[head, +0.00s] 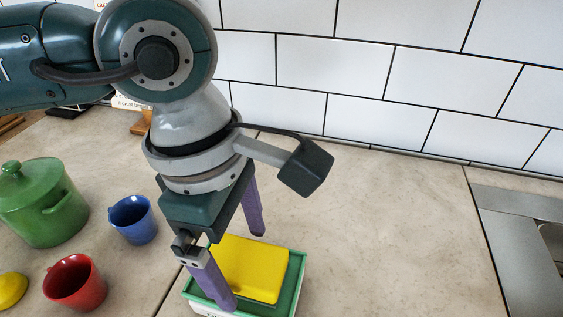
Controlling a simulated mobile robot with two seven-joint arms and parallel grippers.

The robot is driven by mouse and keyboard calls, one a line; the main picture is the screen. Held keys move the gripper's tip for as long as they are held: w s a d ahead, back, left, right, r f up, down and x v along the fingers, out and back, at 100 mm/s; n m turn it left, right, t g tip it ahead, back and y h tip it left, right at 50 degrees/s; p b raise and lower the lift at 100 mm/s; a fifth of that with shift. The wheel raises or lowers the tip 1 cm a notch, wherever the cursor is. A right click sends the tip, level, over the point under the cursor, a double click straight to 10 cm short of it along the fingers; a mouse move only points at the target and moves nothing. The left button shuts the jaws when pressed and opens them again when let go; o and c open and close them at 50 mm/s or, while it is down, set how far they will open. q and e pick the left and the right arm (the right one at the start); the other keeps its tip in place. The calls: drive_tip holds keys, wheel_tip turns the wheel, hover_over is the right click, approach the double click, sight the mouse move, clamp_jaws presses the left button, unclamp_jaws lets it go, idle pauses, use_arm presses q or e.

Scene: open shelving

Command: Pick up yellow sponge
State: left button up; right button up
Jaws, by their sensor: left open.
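The yellow sponge (250,270) lies flat on top of a green-rimmed box (291,297) on the counter, at the bottom middle of the head view. My left gripper (246,268) points down over it with its purple fingers spread apart. One finger is at the sponge's near left side and hides part of that edge. The other finger is behind the sponge's far side. I cannot tell whether either finger touches the sponge. My right gripper is out of view.
A green lidded pot (42,205), a blue mug (133,220), a red mug (75,283) and a yellow object (11,290) stand to the left. A white tiled wall (330,70) closes the back. A metal sink edge (510,250) is at the right. The counter between is clear.

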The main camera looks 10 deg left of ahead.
sight(243, 259)
use_arm(q)
drive_tip(key=shift+f, duration=0.5)
drive_tip(key=shift+c, duration=0.2)
drive_tip(key=c, duration=1.3)
drive_tip(key=shift+o, duration=0.2)
drive_tip(key=shift+r, duration=0.2)
wheel_tip(243, 259, up, 20)
drive_tip(key=shift+b, duration=0.3)
drive_tip(key=shift+f, duration=0.1)
